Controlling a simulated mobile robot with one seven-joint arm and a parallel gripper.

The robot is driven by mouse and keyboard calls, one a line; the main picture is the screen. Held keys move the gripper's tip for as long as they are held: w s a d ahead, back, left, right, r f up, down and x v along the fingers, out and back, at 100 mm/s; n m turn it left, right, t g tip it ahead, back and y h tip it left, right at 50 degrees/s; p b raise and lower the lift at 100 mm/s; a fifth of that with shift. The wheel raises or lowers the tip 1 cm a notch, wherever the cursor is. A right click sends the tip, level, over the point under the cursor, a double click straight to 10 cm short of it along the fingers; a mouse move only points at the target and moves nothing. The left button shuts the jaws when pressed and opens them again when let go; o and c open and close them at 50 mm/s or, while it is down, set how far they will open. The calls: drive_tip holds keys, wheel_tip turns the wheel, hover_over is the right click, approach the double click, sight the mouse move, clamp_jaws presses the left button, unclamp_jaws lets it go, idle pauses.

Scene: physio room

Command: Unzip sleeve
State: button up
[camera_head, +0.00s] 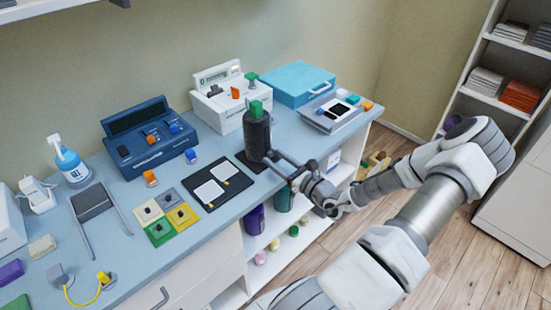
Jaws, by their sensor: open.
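A dark grey upright cylinder (257,138) with a green block on top (256,107) stands on a dark mat (247,163) on the blue counter; it looks like the sleeve. No zip or pull can be made out on it at this size. My gripper (275,160) is at the lower right side of the cylinder, with its fingers pointing left toward it. The fingers are open. I cannot tell whether they touch the cylinder. Part of the cylinder's lower right side is close behind the fingertips.
A dark blue device (150,140) and a white device (222,97) stand behind. A blue case (298,83) and a grey device (330,113) are to the right. A black board with two white pads (218,188) lies left of the cylinder. Shelves below hold rolls and small balls.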

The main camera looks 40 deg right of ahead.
drive_tip(key=shift+w, duration=0.35)
clamp_jaws()
idle(1.2)
